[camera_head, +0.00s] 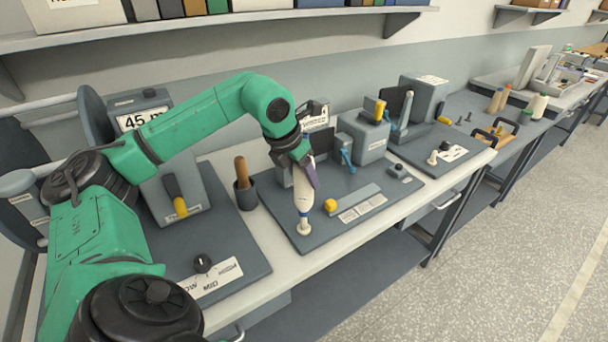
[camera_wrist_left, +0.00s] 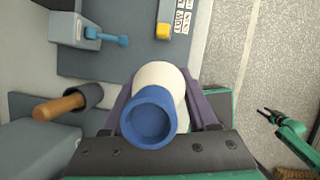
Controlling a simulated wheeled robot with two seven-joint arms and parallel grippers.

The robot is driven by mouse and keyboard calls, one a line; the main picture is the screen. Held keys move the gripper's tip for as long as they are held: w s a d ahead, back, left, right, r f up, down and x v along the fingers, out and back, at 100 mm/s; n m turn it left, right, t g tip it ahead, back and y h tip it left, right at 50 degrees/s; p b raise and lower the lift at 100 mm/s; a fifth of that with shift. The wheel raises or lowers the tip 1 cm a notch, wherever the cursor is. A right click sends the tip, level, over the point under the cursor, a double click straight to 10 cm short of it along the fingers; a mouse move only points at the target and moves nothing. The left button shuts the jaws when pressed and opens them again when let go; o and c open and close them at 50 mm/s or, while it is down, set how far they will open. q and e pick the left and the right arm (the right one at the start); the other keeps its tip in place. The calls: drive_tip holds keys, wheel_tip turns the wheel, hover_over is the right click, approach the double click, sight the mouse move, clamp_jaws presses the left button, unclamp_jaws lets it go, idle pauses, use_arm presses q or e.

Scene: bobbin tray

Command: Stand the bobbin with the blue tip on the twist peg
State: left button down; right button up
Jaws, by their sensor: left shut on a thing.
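My left gripper (camera_head: 305,180) is shut on the bobbin with the blue tip (camera_head: 303,196), a pale cylinder held nearly upright. In the left wrist view, its blue hollow end (camera_wrist_left: 152,118) faces the camera, with the pale body (camera_wrist_left: 160,76) beyond it between the fingers. In the head view, a blue band shows at its lower end, right above a pale round foot (camera_head: 304,230) on the middle dark mat. I cannot tell whether this foot is the twist peg or whether the bobbin touches it. My right gripper (camera_wrist_left: 265,113) shows small and dark in the left wrist view.
A wooden-handled tool in a dark cup (camera_head: 245,193) stands left of the bobbin. A yellow knob (camera_head: 330,205) and grey bar (camera_head: 355,198) lie close on the right. Grey boxes with a blue lever (camera_head: 347,158) stand behind. Another pale peg (camera_head: 433,159) stands on the farther mat.

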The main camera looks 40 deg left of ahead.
sight(304, 193)
use_arm(q)
drive_tip(key=shift+f, duration=0.15)
drive_tip(key=shift+f+b, duration=2.5)
drive_tip(key=shift+f, duration=0.15)
drive_tip(key=shift+c, duration=0.5)
unclamp_jaws()
drive_tip(key=v, duration=0.6)
drive_tip(key=shift+r, duration=0.3)
drive_tip(key=p+v, duration=0.1)
drive_tip(key=v, duration=0.7)
drive_tip(key=shift+p, duration=0.3)
